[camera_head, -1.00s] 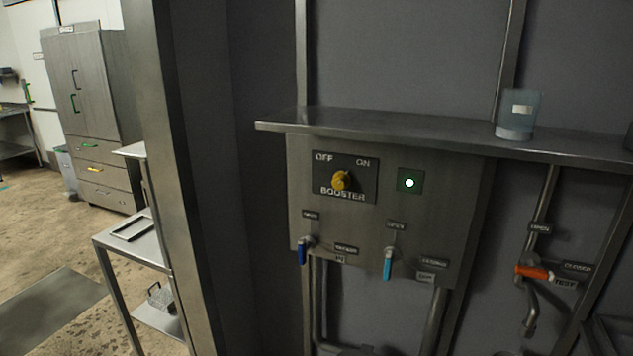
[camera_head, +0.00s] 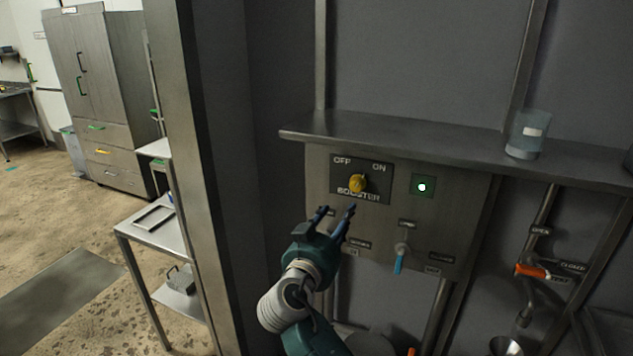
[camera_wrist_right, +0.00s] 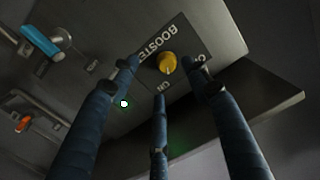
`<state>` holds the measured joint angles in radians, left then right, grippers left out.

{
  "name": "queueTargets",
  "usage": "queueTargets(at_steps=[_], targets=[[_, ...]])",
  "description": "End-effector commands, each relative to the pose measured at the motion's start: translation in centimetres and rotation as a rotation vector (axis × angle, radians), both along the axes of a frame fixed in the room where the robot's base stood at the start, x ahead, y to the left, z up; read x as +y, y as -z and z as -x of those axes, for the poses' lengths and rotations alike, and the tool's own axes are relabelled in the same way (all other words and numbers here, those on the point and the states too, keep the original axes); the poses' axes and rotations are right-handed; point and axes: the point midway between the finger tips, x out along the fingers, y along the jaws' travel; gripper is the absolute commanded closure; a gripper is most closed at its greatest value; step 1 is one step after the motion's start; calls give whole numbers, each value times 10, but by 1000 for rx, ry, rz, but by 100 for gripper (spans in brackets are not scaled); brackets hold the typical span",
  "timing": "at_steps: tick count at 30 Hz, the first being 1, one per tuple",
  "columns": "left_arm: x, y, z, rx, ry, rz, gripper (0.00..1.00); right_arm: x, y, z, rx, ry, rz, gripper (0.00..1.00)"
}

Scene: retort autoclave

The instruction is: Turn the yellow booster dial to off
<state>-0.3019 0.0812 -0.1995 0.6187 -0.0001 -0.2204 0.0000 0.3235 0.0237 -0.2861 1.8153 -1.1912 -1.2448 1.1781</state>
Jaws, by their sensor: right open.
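The yellow booster dial (camera_head: 357,183) sits on a dark plate marked OFF at upper left, ON at upper right and BOOSTER below. I cannot tell for sure which mark the dial points to. The wrist view shows the dial (camera_wrist_right: 167,63) ahead, between the spread fingers. My right gripper (camera_head: 336,211) is open and empty, just below and left of the dial in the head view, apart from it. Its three dark blue fingers also show in the wrist view (camera_wrist_right: 160,80). My left gripper is not in view.
A lit green lamp (camera_head: 422,187) is right of the dial. A light blue valve handle (camera_head: 399,263) is below, an orange one (camera_head: 532,271) at right. A metal shelf (camera_head: 400,138) juts out above the panel, with a clear container (camera_head: 527,135) on it. A metal post (camera_head: 200,180) stands left.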

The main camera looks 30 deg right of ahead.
Motion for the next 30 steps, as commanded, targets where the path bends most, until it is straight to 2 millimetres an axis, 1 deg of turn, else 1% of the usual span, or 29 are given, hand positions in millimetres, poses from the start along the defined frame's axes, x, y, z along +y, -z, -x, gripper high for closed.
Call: queueTargets(at_steps=[1, 3, 5, 8, 15, 19, 24, 30], targets=[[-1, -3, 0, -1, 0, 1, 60, -3, -16, 5, -36, 19, -9, 53], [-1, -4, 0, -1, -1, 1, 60, -6, -26, 8, -64, 34, -15, 53], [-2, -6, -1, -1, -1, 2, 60, -10, -29, 7, -72, 38, -15, 53], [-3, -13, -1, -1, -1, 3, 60, -19, -31, -1, -70, 38, -13, 53], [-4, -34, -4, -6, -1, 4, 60, -54, -32, -31, -67, 37, -10, 53], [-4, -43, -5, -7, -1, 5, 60, -71, -30, -45, -67, 37, -13, 53], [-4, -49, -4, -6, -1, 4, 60, -84, -28, -58, -67, 35, -12, 53], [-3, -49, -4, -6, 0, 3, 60, -88, -26, -61, -68, 34, -16, 53]])
